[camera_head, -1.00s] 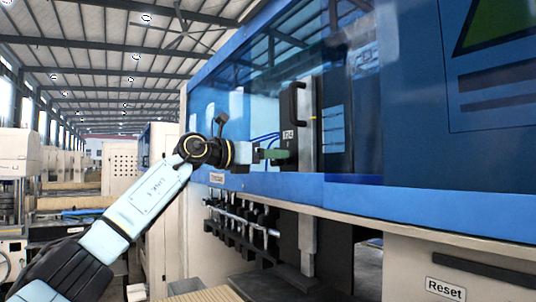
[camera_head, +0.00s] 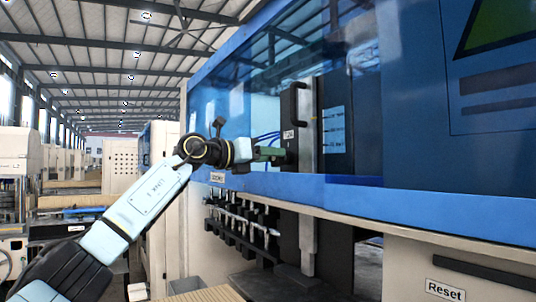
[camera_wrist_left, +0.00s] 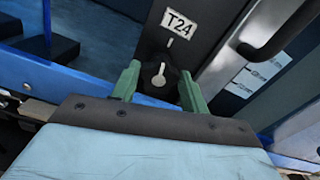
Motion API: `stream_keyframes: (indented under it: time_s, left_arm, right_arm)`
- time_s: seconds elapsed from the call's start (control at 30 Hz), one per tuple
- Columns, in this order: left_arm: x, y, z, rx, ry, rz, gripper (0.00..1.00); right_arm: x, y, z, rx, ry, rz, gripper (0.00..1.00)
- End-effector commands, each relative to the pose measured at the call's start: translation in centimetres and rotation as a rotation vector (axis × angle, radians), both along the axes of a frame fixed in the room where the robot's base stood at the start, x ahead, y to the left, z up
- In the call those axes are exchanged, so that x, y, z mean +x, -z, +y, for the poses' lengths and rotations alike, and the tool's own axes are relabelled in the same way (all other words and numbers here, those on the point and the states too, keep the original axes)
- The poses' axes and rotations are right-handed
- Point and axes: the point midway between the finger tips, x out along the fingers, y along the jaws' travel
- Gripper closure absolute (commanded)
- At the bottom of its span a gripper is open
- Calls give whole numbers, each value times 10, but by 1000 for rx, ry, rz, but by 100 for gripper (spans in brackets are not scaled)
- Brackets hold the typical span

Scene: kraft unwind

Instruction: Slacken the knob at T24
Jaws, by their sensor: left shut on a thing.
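The knob (camera_wrist_left: 158,76) is dark with a white pointer line and sits on a dark upright panel under a white T24 label (camera_wrist_left: 179,22). In the left wrist view my left gripper (camera_wrist_left: 160,82) has its two green fingers on either side of the knob, shut on it. The pointer on the knob stands close to upright in that view. In the head view the left gripper (camera_head: 271,154) reaches the panel just below the T24 label (camera_head: 289,135), and its fingers hide the knob. My right gripper is in neither view.
A black handle (camera_head: 295,101) stands on the panel above the label, beside a pale metal upright (camera_head: 307,180). A blue machine frame (camera_head: 400,196) runs below the opening. A row of dark fittings on rails (camera_head: 240,227) lies under it.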

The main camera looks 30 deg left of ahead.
Motion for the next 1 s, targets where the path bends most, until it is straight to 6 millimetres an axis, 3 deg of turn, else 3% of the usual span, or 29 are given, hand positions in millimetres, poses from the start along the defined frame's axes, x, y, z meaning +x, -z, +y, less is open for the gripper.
stream_keyframes:
  time_s: [0.5,1.0]
  left_arm:
    - [1,0,2,-290,0,168,78]
    - [1,-1,2,-352,1,201,78]
  right_arm:
    - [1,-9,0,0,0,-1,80]
    - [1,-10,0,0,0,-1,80]
